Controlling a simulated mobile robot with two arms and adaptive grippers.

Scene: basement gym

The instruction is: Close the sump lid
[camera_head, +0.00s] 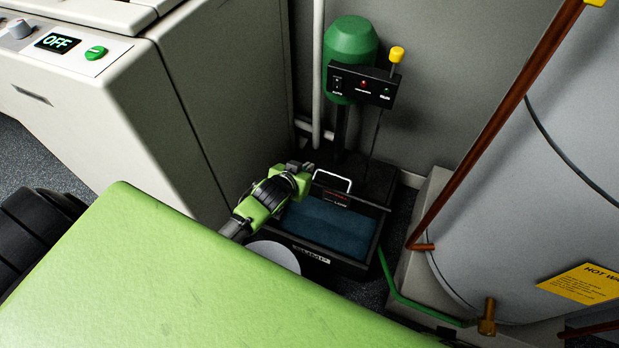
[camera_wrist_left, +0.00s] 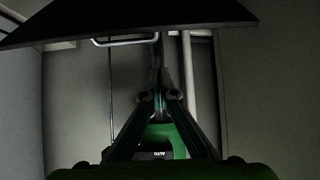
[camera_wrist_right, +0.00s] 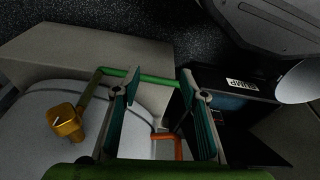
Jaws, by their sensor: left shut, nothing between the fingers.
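The sump is a black box (camera_head: 310,254) on the floor with a "SUMP" label on its front. Its top is open and dark blue water (camera_head: 330,228) shows inside. The black lid (camera_head: 352,202) stands raised at the back of the box, with a pale handle (camera_head: 333,180) at its upper edge. In the left wrist view the lid (camera_wrist_left: 130,22) is a dark slab across the top, with the handle (camera_wrist_left: 125,41) below it. My left gripper (camera_head: 300,169) is shut and empty, beside the lid's left end; contact is unclear. My right gripper (camera_wrist_right: 162,95) is open and empty, in the right wrist view only.
A green pump motor (camera_head: 350,50) with a control box (camera_head: 362,84) stands behind the sump. A white appliance (camera_head: 100,85) is at left. A grey tank (camera_head: 560,170) with copper pipes (camera_head: 500,115) is at right. A green hose (camera_head: 405,300) runs along the floor.

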